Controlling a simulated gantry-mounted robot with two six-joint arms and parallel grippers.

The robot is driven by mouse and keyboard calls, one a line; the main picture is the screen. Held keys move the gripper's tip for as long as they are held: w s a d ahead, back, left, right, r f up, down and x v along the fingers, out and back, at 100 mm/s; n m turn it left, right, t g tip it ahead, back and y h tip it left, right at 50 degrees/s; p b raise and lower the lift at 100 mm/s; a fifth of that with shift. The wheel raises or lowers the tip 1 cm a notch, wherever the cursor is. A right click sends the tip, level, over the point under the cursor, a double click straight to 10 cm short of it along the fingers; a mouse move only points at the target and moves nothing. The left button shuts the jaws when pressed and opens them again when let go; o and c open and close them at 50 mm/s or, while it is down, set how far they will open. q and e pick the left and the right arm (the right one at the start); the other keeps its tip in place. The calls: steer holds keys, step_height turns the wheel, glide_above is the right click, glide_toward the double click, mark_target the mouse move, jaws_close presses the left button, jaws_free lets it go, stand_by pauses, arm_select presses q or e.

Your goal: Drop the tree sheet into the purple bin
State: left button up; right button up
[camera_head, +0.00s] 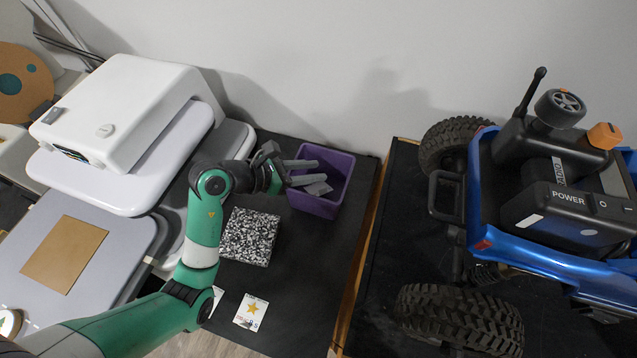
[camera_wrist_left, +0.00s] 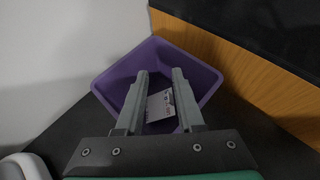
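The purple bin (camera_head: 322,204) stands on the black table behind the speckled block, and it fills the middle of the left wrist view (camera_wrist_left: 205,76). My left gripper (camera_head: 316,172) is above the bin with its fingers reaching over the opening. In the left wrist view the gripper (camera_wrist_left: 160,74) is open, with a clear gap between the fingers. A small pale sheet (camera_wrist_left: 161,105) lies inside the bin, seen between the fingers; it also shows in the head view (camera_head: 318,188). Its print is too small to read as a tree. My right gripper is out of view.
A black-and-white speckled block (camera_head: 249,237) sits in front of the bin. A star sheet (camera_head: 250,311) lies nearer, with another sheet (camera_head: 216,301) partly behind my arm. A white press (camera_head: 130,120) stands left; a blue crawler (camera_head: 545,210) stands right, past a wooden edge.

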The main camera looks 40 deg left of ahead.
arm_select(q)
steer(key=v, duration=1.1)
steer(key=shift+s, duration=0.3)
steer(key=shift+a+r, duration=0.1)
steer(key=shift+r, duration=0.05)
